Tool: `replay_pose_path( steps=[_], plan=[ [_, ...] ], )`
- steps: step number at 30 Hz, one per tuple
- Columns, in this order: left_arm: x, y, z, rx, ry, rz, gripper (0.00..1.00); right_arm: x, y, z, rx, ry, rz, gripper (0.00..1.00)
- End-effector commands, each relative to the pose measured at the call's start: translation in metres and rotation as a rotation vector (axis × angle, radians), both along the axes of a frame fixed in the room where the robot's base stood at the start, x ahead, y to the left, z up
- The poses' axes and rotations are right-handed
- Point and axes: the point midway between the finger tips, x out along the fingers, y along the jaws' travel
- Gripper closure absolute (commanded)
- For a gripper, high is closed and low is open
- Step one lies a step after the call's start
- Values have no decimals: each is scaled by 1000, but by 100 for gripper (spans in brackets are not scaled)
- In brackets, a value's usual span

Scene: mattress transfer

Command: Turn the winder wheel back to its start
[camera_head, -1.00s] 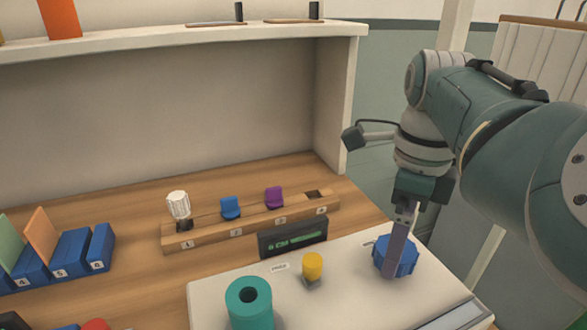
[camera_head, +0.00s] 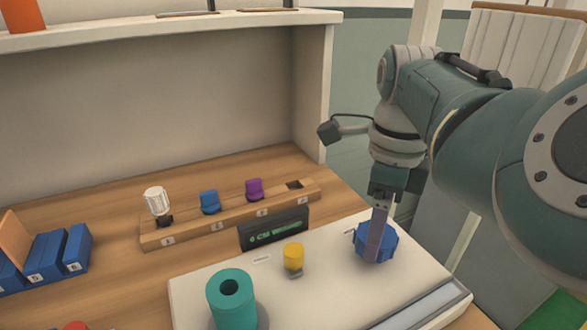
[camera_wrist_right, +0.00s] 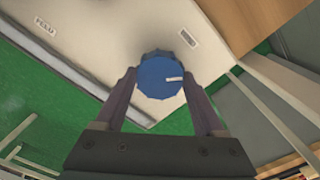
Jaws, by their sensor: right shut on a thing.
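The blue winder wheel (camera_head: 377,244) stands on the right part of a white panel (camera_head: 330,285). It has a scalloped rim, and in the right wrist view the wheel (camera_wrist_right: 160,76) shows a white mark on its face pointing right. My right gripper (camera_head: 374,250) comes down on the wheel from above, and in the right wrist view its two fingers (camera_wrist_right: 160,88) lie on either side of the wheel, shut on it. A dark display (camera_head: 274,235) with green text stands behind the panel; its text is too small to read surely. My left gripper is out of view.
A yellow knob (camera_head: 293,257) and a teal cylinder (camera_head: 231,300) stand on the panel left of the wheel. Behind is a numbered wooden rack (camera_head: 190,232) with white, blue and purple pieces. Blue numbered blocks (camera_head: 46,262) stand at left. A shelf (camera_head: 120,32) runs above.

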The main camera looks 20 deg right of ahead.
Motion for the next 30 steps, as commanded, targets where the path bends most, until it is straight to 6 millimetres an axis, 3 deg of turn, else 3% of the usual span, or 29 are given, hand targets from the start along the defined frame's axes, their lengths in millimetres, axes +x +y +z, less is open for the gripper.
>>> replay_pose_path(
  steps=[4, 14, 30],
  plan=[
    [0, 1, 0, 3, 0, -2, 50, 0, 0, 0, 1, 1, 1, 84],
    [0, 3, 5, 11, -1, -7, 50, 0, 1, 2, 2, 2, 47, 85],
    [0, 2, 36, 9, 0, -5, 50, -1, 0, 3, 0, 4, 471, 85]
  ],
)
